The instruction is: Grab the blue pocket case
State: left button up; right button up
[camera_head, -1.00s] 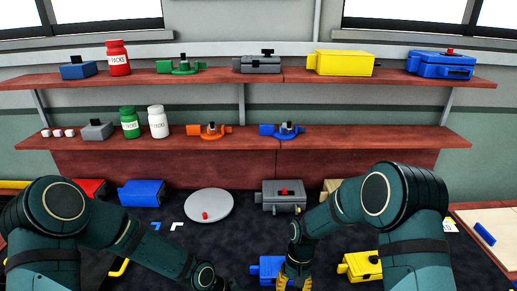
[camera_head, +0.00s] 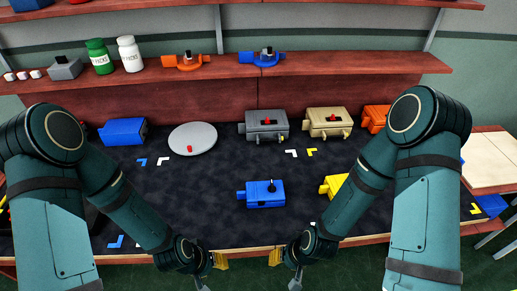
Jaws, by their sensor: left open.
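Another blue box (camera_head: 123,132) sits at the back left of the mat; I cannot tell which one is the pocket case. My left gripper (camera_head: 211,272) is open and empty in front of the table's front edge, nearer than the knobbed case and to its left. My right gripper (camera_head: 284,270) hangs beside it, also in front of the edge, fingers apart and empty. Neither gripper touches a case.
A grey disc (camera_head: 193,139), a grey box (camera_head: 267,126), a tan box (camera_head: 328,122) and an orange box (camera_head: 376,117) line the back. A yellow box (camera_head: 335,184) is partly hidden by my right arm. Shelves stand behind. Mat around the knobbed case is mostly clear.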

aim_at(257, 194)
jog(key=z, duration=1.1)
jog(key=i+j+z, duration=0.35)
jog(key=j+z, duration=0.2)
jog(key=j, duration=0.2)
